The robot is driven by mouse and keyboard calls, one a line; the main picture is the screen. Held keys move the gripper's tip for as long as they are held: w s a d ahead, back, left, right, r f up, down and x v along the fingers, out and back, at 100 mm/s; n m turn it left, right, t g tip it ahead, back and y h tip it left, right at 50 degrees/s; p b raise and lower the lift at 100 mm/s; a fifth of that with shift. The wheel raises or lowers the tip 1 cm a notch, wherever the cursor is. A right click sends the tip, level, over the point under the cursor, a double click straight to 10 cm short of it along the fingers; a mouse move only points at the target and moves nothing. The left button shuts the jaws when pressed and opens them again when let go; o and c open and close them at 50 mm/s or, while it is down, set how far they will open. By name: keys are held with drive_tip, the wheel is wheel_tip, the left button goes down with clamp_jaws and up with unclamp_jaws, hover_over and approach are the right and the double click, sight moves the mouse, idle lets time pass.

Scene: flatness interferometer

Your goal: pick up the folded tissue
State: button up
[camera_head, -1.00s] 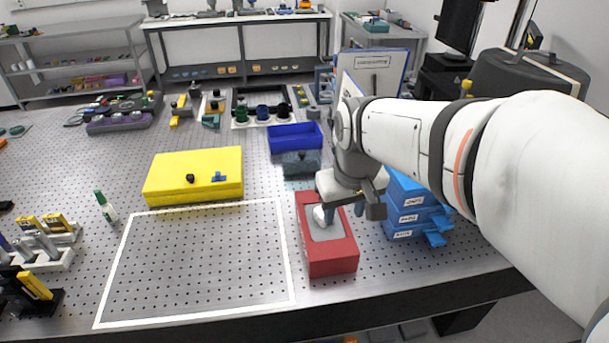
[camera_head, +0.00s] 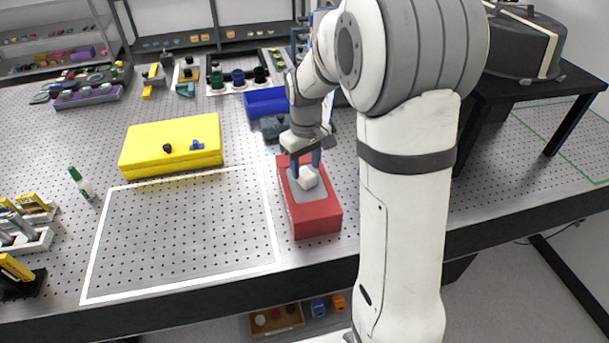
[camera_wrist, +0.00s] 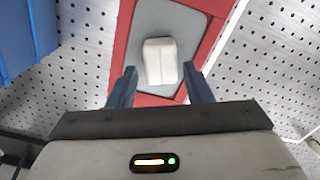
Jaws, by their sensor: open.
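The folded tissue (camera_head: 307,177) is a small white block. It lies on the grey pad on top of a red box (camera_head: 317,220) on the perforated bench. The tissue also shows in the wrist view (camera_wrist: 160,61), on the grey pad (camera_wrist: 184,28) with the red box rim (camera_wrist: 122,40) around it. My gripper (camera_head: 307,166) is over the red box, close to the tissue. In the wrist view my gripper (camera_wrist: 157,80) is open, with one blue finger on each side of the tissue's near end. I cannot tell whether the fingers touch it.
A yellow case (camera_head: 172,147) stands to the left, with a white outlined square (camera_head: 180,285) of free bench in front of it. A blue bin (camera_head: 266,102) stands behind the red box. Blue boxes (camera_wrist: 28,38) show at the left in the wrist view.

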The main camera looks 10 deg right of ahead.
sight(306, 172)
drive_tip(key=shift+f, duration=1.6)
drive_tip(key=shift+s, duration=0.1)
drive_tip(key=shift+c, duration=0.2)
drive_tip(key=c, duration=0.8)
drive_tip(key=shift+o, duration=0.2)
wheel_tip(306, 172, up, 10)
drive_tip(key=shift+r+b, duration=0.1)
drive_tip(key=shift+b, duration=0.4)
drive_tip(key=o, duration=0.5)
drive_tip(key=c, duration=0.4)
